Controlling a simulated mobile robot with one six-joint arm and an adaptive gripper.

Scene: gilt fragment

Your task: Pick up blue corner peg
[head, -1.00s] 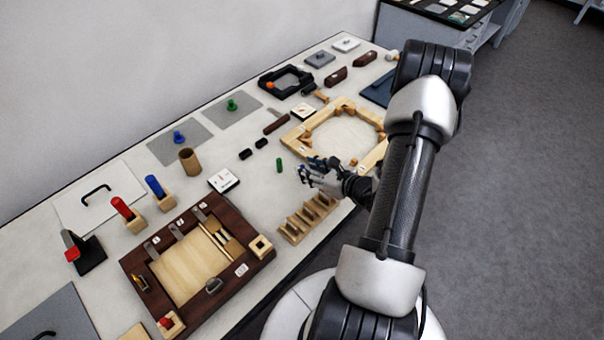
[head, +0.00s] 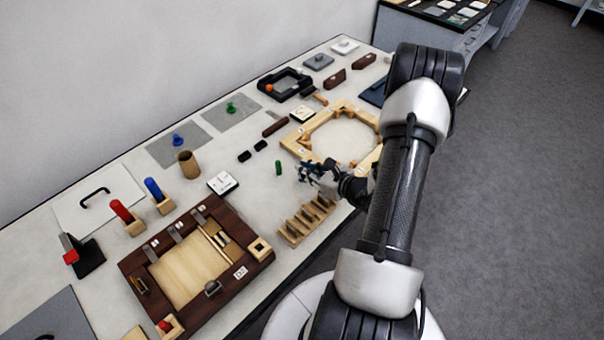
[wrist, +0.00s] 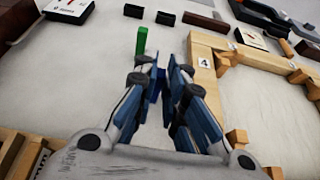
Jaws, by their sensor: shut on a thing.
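My gripper (head: 306,170) is low over the table, just right of a standing green peg (head: 278,168) and beside the near left corner of the light wooden frame. In the wrist view my gripper (wrist: 160,72) is shut on the blue corner peg (wrist: 154,86), a small dark blue piece between the fingertips. The fingers hide most of it, and its clearance from the table cannot be told. The green peg (wrist: 141,42) stands a little beyond the fingertips, apart from them.
The wooden frame (wrist: 207,72) lies close right of my fingers. A slotted wooden rack (head: 290,236) stands nearer my base. Two black pieces (head: 253,150) lie beyond the green peg. A dark-rimmed wooden tray (head: 140,265) is at the left.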

